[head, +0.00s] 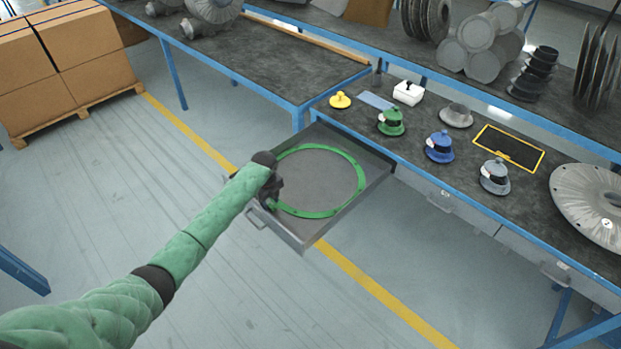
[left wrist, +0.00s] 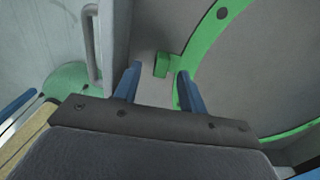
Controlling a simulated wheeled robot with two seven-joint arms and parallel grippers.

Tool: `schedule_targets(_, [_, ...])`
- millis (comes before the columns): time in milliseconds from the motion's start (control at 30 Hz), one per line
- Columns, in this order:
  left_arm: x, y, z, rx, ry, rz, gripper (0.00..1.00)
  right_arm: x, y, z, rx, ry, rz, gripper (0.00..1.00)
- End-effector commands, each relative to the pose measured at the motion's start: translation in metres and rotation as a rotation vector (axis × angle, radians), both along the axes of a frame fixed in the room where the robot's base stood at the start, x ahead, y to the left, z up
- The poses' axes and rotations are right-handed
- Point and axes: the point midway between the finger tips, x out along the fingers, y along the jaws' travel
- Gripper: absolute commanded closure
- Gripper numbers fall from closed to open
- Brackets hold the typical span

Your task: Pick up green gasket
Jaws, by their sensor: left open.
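The green gasket (head: 357,178) is a large flat ring lying in an open grey drawer (head: 378,168). In the left wrist view, the gasket (left wrist: 204,40) curves across the right side and has a small green tab (left wrist: 161,65) on its outer edge. My left gripper (head: 271,203) is over the drawer's left part, at the gasket's left side, and hides a bit of the ring. In the left wrist view, my left gripper (left wrist: 159,71) has its blue fingers apart, with the tab between their tips. I cannot tell whether they touch it. My right gripper is not in view.
The drawer projects from a blue-framed workbench (head: 420,152). On the bench stand green (head: 391,122), blue (head: 439,147) and grey-blue (head: 495,177) capped parts, a yellow knob (head: 340,100) and a white box (head: 408,92). Cartons (head: 60,50) stand at far left. The floor left of the drawer is clear.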

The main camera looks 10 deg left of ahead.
Motion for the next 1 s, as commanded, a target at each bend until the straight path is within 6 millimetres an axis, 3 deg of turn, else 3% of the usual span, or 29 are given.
schedule_targets(200, [-0.0001,0.0003,-0.013,0.001,0.001,0.001,0.59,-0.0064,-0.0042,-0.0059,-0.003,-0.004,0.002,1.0])
schedule_targets(400, [-0.0001,0.0003,-0.0138,0.0,0.0,0.001,0.59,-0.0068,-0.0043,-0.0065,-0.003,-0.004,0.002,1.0])
schedule_targets(633, [-0.0002,0.0002,-0.0137,0.0,0.0,0.001,1.0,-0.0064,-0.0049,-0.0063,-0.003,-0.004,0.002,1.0])
schedule_targets(1000, [0.0004,0.0005,-0.0096,0.001,-0.002,0.0,1.0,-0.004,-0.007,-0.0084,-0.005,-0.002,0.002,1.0])
